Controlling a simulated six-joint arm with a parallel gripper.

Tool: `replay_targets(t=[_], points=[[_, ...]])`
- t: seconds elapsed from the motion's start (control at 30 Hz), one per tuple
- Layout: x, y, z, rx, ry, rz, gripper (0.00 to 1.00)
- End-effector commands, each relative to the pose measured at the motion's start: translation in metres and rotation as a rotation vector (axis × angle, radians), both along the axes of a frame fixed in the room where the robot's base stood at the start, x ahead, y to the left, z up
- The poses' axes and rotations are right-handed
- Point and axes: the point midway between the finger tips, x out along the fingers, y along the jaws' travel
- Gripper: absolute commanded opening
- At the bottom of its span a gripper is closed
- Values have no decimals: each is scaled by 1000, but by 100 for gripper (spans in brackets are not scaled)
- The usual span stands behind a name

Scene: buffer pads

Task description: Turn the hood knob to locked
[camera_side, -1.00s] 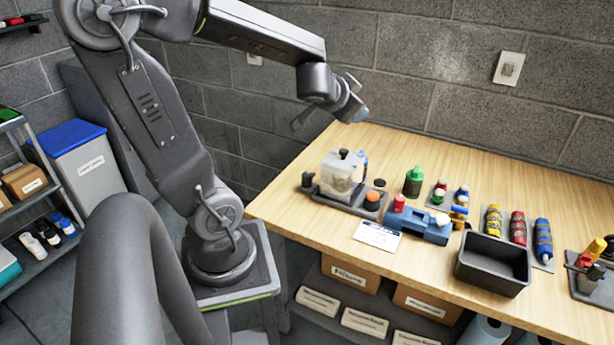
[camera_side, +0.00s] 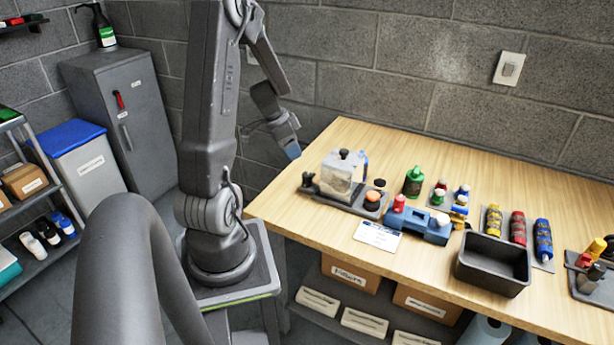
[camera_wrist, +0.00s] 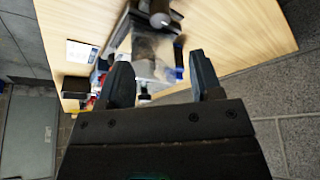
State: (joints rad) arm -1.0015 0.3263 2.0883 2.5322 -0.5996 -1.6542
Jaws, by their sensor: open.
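The clear box-shaped hood (camera_side: 338,177) stands on a dark base at the table's left end, with a black knob (camera_side: 344,153) on top and a small dark fitting (camera_side: 308,180) at its left. I cannot tell which of these is the hood knob or how it is set. The hood (camera_wrist: 150,50) also shows ahead of my gripper in the wrist view, with a dark round-ended part (camera_wrist: 160,18) beyond it. My gripper (camera_side: 290,147) is in the air left of the hood, apart from it. Its two fingers (camera_wrist: 160,62) are spread and empty.
A green bottle (camera_side: 413,182), a blue fixture (camera_side: 418,226) and a white card (camera_side: 377,235) are near the hood on the table (camera_side: 290,222). A black bin (camera_side: 493,265) stands at the front right. The table's back strip is clear.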

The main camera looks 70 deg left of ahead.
Motion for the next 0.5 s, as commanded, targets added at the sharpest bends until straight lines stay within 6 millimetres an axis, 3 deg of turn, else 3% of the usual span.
replay_targets(t=[0.5], points=[[39,-1,-93,0,0,-1,59]])
